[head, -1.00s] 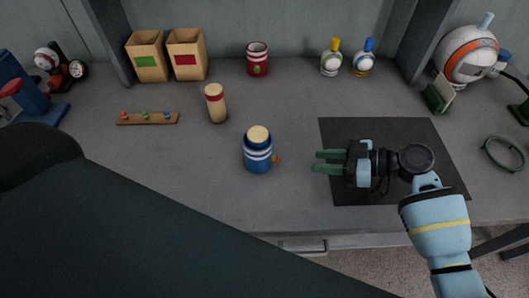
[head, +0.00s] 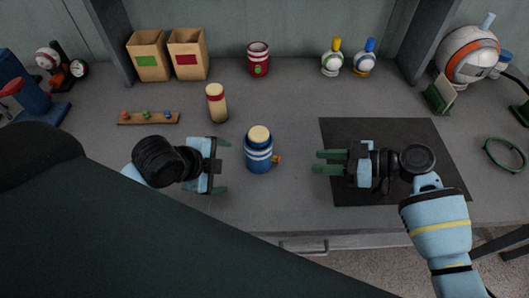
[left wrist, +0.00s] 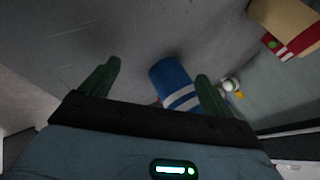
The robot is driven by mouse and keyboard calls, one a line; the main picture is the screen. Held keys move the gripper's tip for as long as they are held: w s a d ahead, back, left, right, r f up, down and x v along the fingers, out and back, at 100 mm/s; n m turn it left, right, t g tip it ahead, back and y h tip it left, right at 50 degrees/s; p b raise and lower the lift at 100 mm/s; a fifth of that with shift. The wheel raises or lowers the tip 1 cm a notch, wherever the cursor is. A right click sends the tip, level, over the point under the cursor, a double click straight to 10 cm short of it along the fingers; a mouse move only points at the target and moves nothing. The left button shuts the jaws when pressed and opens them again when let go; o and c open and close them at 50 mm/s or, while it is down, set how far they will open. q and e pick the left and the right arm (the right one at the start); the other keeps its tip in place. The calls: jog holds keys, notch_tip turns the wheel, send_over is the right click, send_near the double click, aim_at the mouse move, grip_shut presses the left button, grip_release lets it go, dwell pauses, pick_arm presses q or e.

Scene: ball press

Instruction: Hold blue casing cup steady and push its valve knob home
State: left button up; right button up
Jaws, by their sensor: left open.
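The blue casing cup (head: 259,153) stands upright on the grey table, with white bands and a cream top. Its small orange valve knob (head: 277,159) sticks out on the right side. My left gripper (head: 222,166) is open just left of the cup, its fingers pointing towards it and apart from it. In the left wrist view the blue cup (left wrist: 172,80) shows between the two green fingers (left wrist: 157,72), beyond their tips. The knob is not clear there. My right gripper (head: 328,162) is right of the knob, over the black mat's left edge, fingers parted with nothing between them, pointing at the cup.
A cream cylinder with a red band (head: 216,103) stands behind and left of the cup. A wooden strip with coloured pegs (head: 147,118) lies at left. The black mat (head: 385,132) is at right. Two bins, a red cup (head: 258,58) and two bottles stand along the back.

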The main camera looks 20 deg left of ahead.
aim_at(261, 147)
pick_arm(q)
jog(key=w+a+r+m+t+y, duration=0.6)
jog(key=w+a+r+y, duration=0.15)
jog(key=w+r, duration=0.45)
jog(key=w+a+r+m+t+y, duration=0.1)
jog(key=w+r+m+t+y, duration=0.15)
jog(key=r, duration=0.35)
jog(key=w+a+r+m+t+y, duration=0.1)
jog(key=w+r+m+t+y, duration=0.1)
jog(key=w+r+m+t, duration=0.3)
jog(key=s+d+f+g, duration=0.3)
jog(key=s+d+f, duration=0.2)
jog(key=d+f, duration=0.1)
jog(key=s+d+f+n+g, duration=0.1)
jog(key=s+d+f+g, duration=0.3)
jog(key=s+d+f, duration=0.1)
jog(key=s+d+f+g, duration=0.3)
jog(key=s+d+f, duration=0.2)
jog(key=d+f, duration=0.2)
jog(key=shift+s+d+f+g+h, duration=0.1)
jog(key=shift+d+f+g+h, duration=0.25)
jog(key=shift+d, duration=0.25)
jog(key=shift+x, duration=3.95)
jog(key=shift+r, duration=0.1)
